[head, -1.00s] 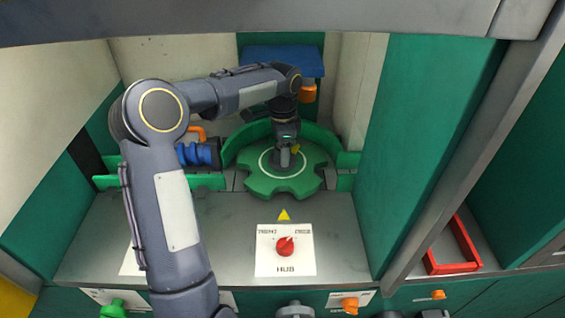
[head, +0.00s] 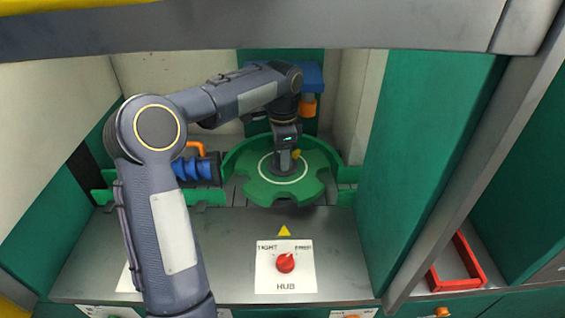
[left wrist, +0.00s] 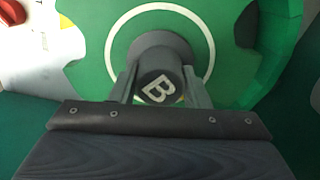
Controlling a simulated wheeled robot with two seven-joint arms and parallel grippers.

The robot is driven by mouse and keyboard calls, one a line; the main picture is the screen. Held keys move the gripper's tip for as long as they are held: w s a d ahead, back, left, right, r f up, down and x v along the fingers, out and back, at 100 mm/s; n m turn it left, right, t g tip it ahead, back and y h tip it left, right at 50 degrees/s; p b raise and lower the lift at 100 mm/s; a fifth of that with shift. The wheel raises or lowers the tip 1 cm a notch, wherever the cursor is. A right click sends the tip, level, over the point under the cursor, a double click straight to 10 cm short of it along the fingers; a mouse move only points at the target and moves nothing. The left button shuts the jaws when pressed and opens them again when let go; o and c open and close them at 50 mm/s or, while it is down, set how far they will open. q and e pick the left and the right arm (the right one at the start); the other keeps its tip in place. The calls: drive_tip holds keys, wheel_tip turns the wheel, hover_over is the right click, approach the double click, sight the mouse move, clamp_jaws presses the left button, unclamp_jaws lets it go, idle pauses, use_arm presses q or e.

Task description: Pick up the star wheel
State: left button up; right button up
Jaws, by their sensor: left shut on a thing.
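The star wheel (head: 262,192) is a green notched disc with a white ring and a dark central hub. In the head view it sits at the back of the bay, in front of a curved green guide. A dark gap shows under its front edge, so it appears raised a little off the deck. My left gripper (head: 285,158) comes down from above and is shut on the grey hub post. In the left wrist view the fingers flank the post, whose top is marked B (left wrist: 157,88). The wheel's underside is hidden. My right gripper is not in view.
A red HUB knob (head: 285,263) on a white plate is in front of the wheel, pointing to the upper right. A blue screw (head: 190,169) lies left of the wheel. Low green guide rails (head: 347,172) flank it. A green wall panel (head: 420,140) closes the right side.

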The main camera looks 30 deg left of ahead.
use_arm(q)
drive_tip(key=s+r, duration=0.1)
drive_tip(key=s+d+r, duration=0.1)
drive_tip(key=r, duration=0.1)
drive_tip(key=s+d+r+b, duration=0.1)
drive_tip(key=shift+s+d+r, duration=0.1)
drive_tip(key=shift+s+r, duration=0.15)
drive_tip(key=shift+r, duration=0.1)
drive_tip(key=s+d+r+b, duration=0.2)
drive_tip(key=s+d+r, duration=0.2)
drive_tip(key=s, duration=0.4)
drive_tip(key=shift+d+r, duration=0.25)
drive_tip(key=shift+d, duration=0.2)
drive_tip(key=shift+s, duration=0.15)
